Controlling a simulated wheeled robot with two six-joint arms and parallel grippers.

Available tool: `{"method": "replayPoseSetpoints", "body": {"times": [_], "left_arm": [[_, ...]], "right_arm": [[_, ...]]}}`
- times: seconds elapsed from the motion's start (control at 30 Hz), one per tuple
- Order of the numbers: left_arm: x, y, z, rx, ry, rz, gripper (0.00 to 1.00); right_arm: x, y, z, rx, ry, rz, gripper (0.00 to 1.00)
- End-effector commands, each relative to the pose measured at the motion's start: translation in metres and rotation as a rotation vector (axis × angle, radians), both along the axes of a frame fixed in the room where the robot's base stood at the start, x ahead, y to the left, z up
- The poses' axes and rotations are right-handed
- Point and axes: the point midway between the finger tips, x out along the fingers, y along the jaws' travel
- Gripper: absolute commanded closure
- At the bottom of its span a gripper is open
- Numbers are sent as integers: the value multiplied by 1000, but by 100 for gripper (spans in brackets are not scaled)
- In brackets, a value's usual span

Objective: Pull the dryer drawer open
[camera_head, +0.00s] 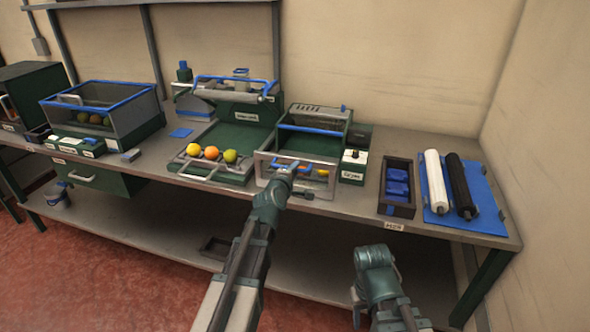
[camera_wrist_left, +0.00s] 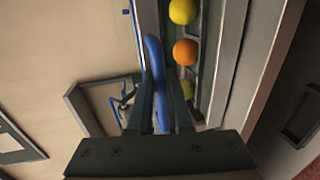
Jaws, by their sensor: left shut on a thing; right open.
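The dryer (camera_head: 315,118) is a green and grey box machine on the bench, right of centre in the head view. Its drawer front (camera_head: 262,172) is a light grey frame with fruit showing through it. My left gripper (camera_head: 287,170) is at this front, shut on the blue drawer handle (camera_wrist_left: 155,65), which stands between the fingers in the left wrist view. Beside the handle, a yellow fruit (camera_wrist_left: 183,11), an orange (camera_wrist_left: 186,52) and another yellowish fruit lie in a row. My right gripper (camera_head: 357,300) is open and empty, low in front of the bench.
Left of the dryer, a tray (camera_head: 200,172) with a front handle holds three fruits. A switch box (camera_head: 353,167) stands right of the dryer. Further right are a dark bin (camera_head: 396,209) with blue items and a blue mat (camera_head: 484,222) with two rollers.

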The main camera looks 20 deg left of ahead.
Motion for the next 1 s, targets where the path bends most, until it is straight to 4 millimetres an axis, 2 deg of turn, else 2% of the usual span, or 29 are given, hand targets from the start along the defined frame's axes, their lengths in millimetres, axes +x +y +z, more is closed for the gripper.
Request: {"method": "replayPoseSetpoints", "body": {"times": [0.37,0.4,0.53,0.57,1.0], "left_arm": [[1,0,1,-1,-3,2,100],[1,0,1,-1,-3,2,79],[1,0,1,-1,-3,2,56],[1,0,1,-1,-3,2,53],[-5,0,3,-1,-3,1,53]], "right_arm": [[0,0,0,0,0,0,50],[0,0,0,0,0,0,50],[0,0,0,0,0,0,50],[0,0,0,0,0,0,50],[0,0,2,0,0,0,50]]}}
